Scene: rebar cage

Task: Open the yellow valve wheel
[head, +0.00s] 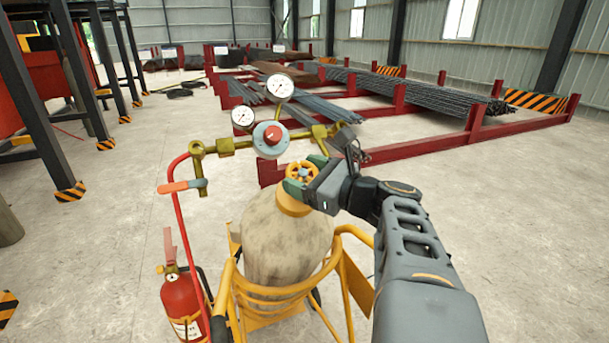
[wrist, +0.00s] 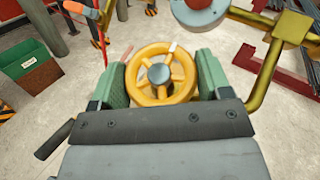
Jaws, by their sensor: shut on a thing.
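The yellow valve wheel (head: 303,172) sits on top of a dirty beige gas cylinder (head: 285,240). In the wrist view the valve wheel (wrist: 137,84) is spoked with a grey hub, and one small pale mark shows on its upper right rim. My gripper (head: 305,175) comes in from the right, shut on the wheel. In the wrist view my gripper (wrist: 161,80) has one green-padded finger on each side of the wheel. Part of the wheel's near rim is close to the gripper body.
Above the wheel are a red-knobbed regulator (head: 271,138), two gauges (head: 280,87) and brass pipes. A red hose (head: 183,230) with an orange lever hangs left. A fire extinguisher (head: 182,302) and a yellow cart frame (head: 228,290) stand close by. Red racks with rebar (head: 420,95) lie behind.

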